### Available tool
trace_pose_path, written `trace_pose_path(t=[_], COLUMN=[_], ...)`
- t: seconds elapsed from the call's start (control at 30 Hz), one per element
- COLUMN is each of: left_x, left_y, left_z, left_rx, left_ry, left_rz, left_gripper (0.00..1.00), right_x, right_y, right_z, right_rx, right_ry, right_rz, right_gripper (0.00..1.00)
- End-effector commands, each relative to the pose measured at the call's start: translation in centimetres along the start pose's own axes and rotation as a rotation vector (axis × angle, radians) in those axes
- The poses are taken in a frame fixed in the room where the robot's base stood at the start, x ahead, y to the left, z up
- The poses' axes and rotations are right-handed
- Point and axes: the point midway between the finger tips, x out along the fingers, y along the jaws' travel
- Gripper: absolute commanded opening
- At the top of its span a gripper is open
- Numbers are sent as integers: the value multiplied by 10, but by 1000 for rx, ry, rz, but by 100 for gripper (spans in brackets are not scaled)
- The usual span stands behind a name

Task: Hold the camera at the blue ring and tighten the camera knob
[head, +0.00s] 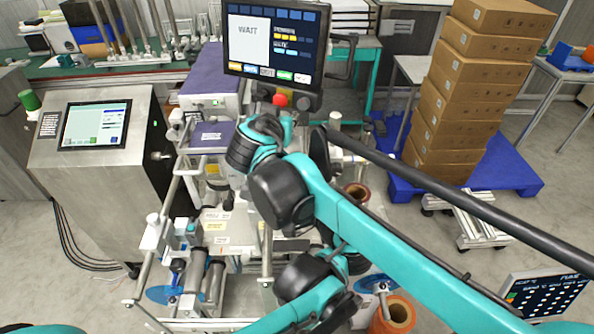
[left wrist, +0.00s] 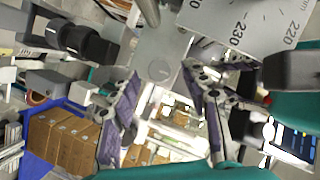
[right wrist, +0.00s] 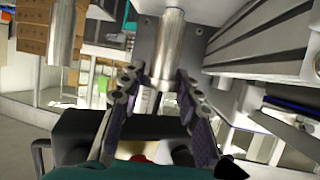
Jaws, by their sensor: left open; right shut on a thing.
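In the right wrist view, my right gripper (right wrist: 156,82) has its fingers closed in on the lower end of a silver cylinder (right wrist: 172,42) in front of a grey plate. I cannot tell whether this cylinder belongs to the camera. In the head view, my arms hide both gripper tips and the work spot.
A monitor (head: 272,45) stands above the machine, close to my right wrist. A steel cabinet with a screen (head: 95,125) is on the left. Stacked cartons (head: 470,90) stand on a blue pallet (head: 500,170) at right.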

Motion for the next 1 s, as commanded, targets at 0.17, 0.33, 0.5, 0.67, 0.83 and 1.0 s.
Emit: trace_pose_path(t=[0.17,0.33,0.5,0.67,0.83,1.0], left_x=[12,13,13,13,13,13], left_y=[0,0,0,0,0,1], left_z=[0,0,0,0,0,-1], left_rx=[-1,-1,-1,-1,3,36], left_ry=[-1,0,0,0,1,2], left_rz=[0,0,0,0,-1,-15], left_gripper=[46,46,28,0,0,0], right_x=[0,0,0,0,0,0], right_y=[0,0,0,0,0,0], right_z=[-1,-1,-1,-1,-1,-1], right_rx=[0,0,0,0,0,0], right_ry=[1,1,1,1,1,1], right_rz=[0,0,0,0,-1,-1], right_gripper=[0,0,0,0,0,0])
